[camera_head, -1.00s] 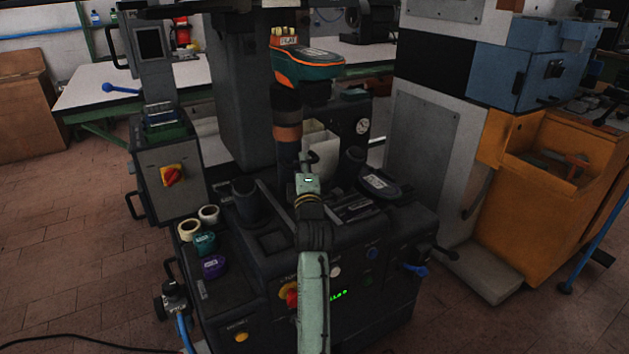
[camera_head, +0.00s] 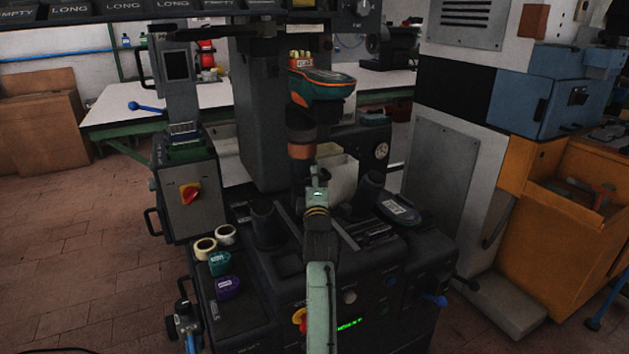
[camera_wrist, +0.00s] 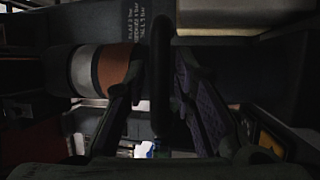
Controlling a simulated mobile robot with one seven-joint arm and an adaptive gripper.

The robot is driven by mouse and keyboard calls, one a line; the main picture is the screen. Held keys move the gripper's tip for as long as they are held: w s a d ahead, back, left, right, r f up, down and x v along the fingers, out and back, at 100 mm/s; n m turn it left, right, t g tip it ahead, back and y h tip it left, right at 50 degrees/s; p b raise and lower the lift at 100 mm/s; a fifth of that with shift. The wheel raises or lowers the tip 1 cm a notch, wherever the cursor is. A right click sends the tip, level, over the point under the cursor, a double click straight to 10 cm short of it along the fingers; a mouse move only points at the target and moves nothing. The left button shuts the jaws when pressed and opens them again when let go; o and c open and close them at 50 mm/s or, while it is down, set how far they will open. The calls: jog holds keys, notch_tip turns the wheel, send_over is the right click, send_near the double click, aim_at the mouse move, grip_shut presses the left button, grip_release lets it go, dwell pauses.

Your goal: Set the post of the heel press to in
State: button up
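The heel press (camera_head: 340,270) is a dark machine in the middle of the head view. Its post (camera_head: 301,135) is a dark upright column with a copper band and carries a teal and orange shoe-like piece (camera_head: 322,82). The post also shows sideways in the wrist view, with white and copper bands (camera_wrist: 95,70), beside the left finger. My gripper (camera_head: 316,180) is low in front of the post. In the wrist view its two fingers (camera_wrist: 158,100) stand apart, with a dark bar (camera_wrist: 161,65) between them. Whether either finger touches the bar is unclear.
A control box with a red and yellow knob (camera_head: 189,193) stands at the left. Tape rolls (camera_head: 205,248) and teal and purple pieces (camera_head: 220,264) lie on the press's left shelf. An orange cabinet (camera_head: 560,220) stands at the right. A labelled rack (camera_head: 150,12) crosses the top.

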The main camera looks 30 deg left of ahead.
jog(key=shift+o, duration=0.6)
jog(key=shift+s+d+f, duration=0.1)
jog(key=shift+d, duration=0.05)
jog(key=v, duration=1.1)
jog(key=shift+s+d, duration=0.2)
jog(key=shift+s, duration=0.15)
